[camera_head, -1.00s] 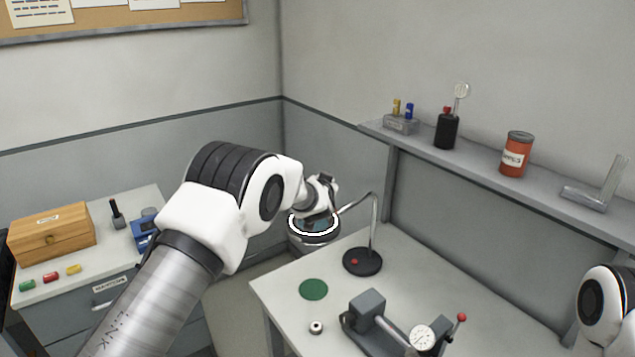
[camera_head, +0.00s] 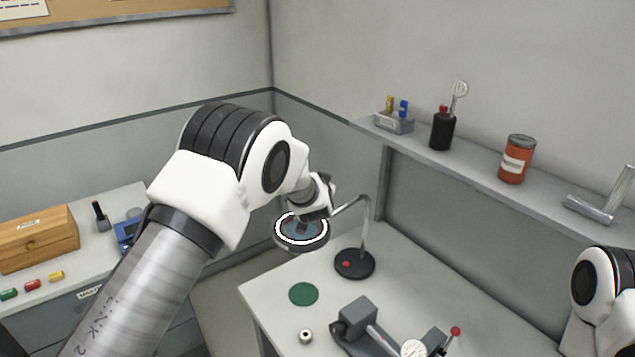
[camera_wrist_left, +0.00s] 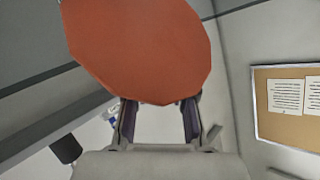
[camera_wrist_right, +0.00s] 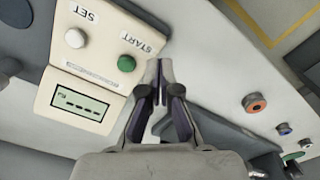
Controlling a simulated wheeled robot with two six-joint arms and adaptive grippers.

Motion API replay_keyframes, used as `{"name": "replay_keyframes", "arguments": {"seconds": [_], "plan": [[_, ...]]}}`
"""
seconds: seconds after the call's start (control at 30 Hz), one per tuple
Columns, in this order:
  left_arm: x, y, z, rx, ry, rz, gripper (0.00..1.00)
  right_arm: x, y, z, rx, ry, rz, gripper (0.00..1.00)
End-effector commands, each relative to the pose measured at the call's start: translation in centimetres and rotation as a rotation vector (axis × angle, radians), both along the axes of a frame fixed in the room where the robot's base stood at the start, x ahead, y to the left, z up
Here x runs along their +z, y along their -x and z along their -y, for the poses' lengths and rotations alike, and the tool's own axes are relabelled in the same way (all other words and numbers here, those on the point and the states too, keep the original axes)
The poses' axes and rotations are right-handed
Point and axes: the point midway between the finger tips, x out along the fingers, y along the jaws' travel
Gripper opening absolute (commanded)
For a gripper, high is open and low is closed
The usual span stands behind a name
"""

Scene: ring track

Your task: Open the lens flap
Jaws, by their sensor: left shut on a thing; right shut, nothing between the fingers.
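The magnifier lamp's round head (camera_head: 301,241) hangs from a bent arm over the table's far left corner. It has a white ring and a teal lens (camera_head: 290,231). My left gripper (camera_head: 308,222) is at this head, its fingertips over the lens. In the left wrist view an orange-red disc (camera_wrist_left: 140,50), apparently the flap, fills the space in front of my left gripper (camera_wrist_left: 158,103) and covers its fingertips. The fingers are apart at their bases, shut on it. My right gripper (camera_wrist_right: 160,64) is shut and empty beside the green START button (camera_wrist_right: 127,63); the head view does not show it.
The lamp's black base (camera_head: 355,265) stands on the table (camera_head: 270,290). A green disc (camera_head: 303,294), a small ring-like part (camera_head: 306,336) and a dial gauge (camera_head: 413,349) are nearby. A shelf (camera_head: 470,180) runs along the right wall. A wooden box (camera_head: 38,238) stands left.

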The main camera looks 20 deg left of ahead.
Motion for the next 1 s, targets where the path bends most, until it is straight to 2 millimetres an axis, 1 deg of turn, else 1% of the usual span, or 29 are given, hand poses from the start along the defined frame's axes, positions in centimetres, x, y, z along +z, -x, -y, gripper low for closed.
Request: {"name": "replay_keyframes", "arguments": {"seconds": [0.03,0.9,0.93,0.97,1.0], "plan": [[-1.43,0.43,0.36,-0.007,0.000,-0.028,0.00,-0.15,0.00,0.00,0.000,0.000,0.000,0.00],[-1.44,0.43,0.40,-0.008,0.000,-0.028,0.00,-0.15,-0.01,0.00,0.000,0.000,0.000,0.00],[-1.44,0.43,0.40,-0.008,0.000,-0.028,0.32,-0.15,-0.01,0.00,0.000,0.000,0.000,0.00],[-1.44,0.42,0.38,-0.007,0.000,-0.028,0.42,-0.15,-0.01,0.00,0.000,0.000,0.000,0.00],[-1.44,0.43,0.36,-0.007,0.000,-0.028,0.49,-0.15,-0.01,0.00,0.000,0.000,0.000,0.00]]}}
